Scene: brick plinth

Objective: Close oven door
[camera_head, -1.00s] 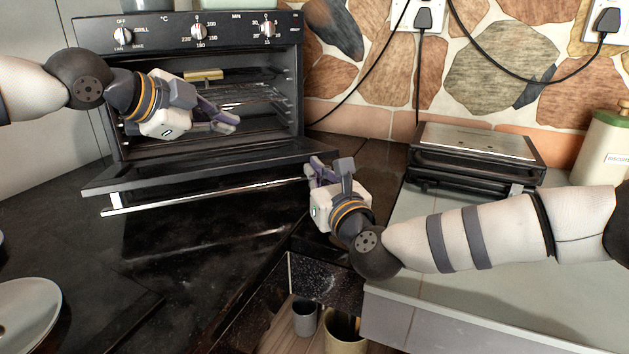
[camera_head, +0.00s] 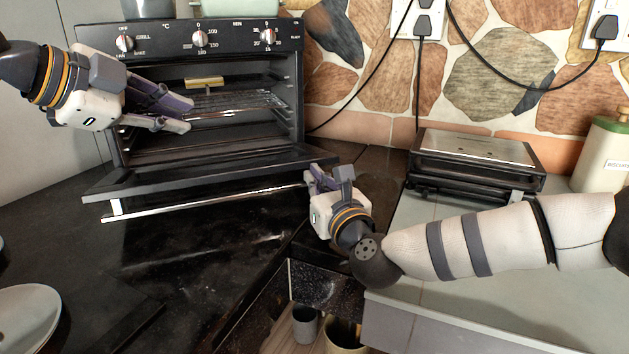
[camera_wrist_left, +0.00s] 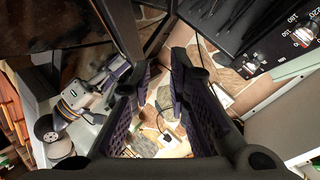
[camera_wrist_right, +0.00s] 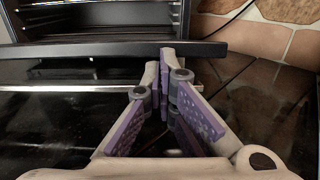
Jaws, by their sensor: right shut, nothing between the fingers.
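The black oven (camera_head: 200,82) stands at the back left with its door (camera_head: 225,180) folded down and open, hinged at the bottom; a silver handle bar (camera_head: 215,200) runs along its outer edge. The door's edge also crosses the right wrist view (camera_wrist_right: 90,52). My left gripper (camera_head: 188,115) is open and empty, in front of the oven opening at its left side, above the door. My right gripper (camera_head: 323,172) is shut and empty at the door's right end; its tips (camera_wrist_right: 160,56) overlap the door edge in the right wrist view. I cannot tell if they touch it.
A black grill (camera_head: 475,160) stands on the grey counter to the right, below wall sockets with hanging cables. A cream canister (camera_head: 605,150) is at the far right. A white plate (camera_head: 28,318) lies front left. The dark worktop before the door is clear.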

